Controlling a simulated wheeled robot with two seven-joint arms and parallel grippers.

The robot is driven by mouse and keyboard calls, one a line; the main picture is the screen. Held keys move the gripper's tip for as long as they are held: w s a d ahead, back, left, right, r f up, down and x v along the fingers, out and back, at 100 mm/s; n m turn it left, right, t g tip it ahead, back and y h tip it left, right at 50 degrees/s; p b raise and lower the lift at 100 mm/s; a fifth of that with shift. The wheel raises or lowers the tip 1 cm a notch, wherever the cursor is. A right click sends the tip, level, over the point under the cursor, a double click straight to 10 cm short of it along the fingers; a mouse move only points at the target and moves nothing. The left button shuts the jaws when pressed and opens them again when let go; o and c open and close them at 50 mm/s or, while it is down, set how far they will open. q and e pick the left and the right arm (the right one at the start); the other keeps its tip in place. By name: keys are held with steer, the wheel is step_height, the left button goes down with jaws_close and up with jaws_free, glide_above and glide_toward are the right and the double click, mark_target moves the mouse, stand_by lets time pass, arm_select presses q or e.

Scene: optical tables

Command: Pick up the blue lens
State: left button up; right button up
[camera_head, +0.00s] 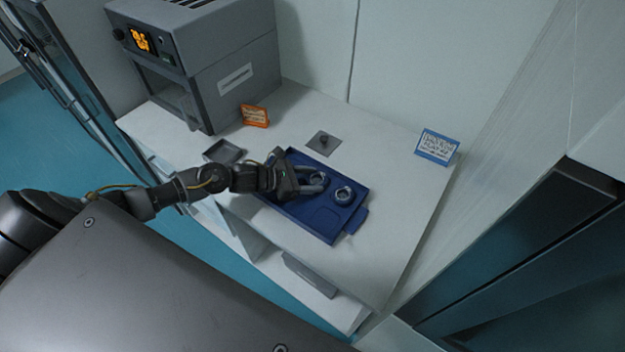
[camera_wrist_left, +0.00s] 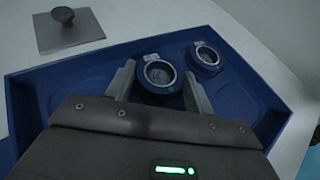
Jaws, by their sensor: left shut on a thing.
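Two round lenses in dark ring mounts sit in a blue tray (camera_head: 322,229) on the white table. My left gripper (camera_head: 318,180) reaches into the tray from the left and is shut on the nearer lens (camera_wrist_left: 159,75). In the left wrist view its two fingers (camera_wrist_left: 160,88) stand on either side of that mount. The other lens (camera_head: 344,195) is to the right in the tray, apart from the fingers; it also shows in the left wrist view (camera_wrist_left: 206,57). Both mounts look dark blue, and I cannot tell their glass colours apart. My right gripper is not in view.
A grey plate with a knob (camera_head: 324,143) lies behind the tray. A small dark tray (camera_head: 224,152) is at the left. An orange sign (camera_head: 255,115), a blue sign (camera_head: 437,146) and a large grey machine (camera_head: 225,75) stand farther back. The table's right part is clear.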

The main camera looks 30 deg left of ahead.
arm_select(q)
steer(key=shift+r+b, duration=0.45)
steer(key=shift+r, duration=0.05)
steer(key=s+a+r+b, duration=0.1)
steer(key=s+r+b, duration=0.5)
steer(key=s+r, duration=0.6)
steer(key=shift+s, duration=1)
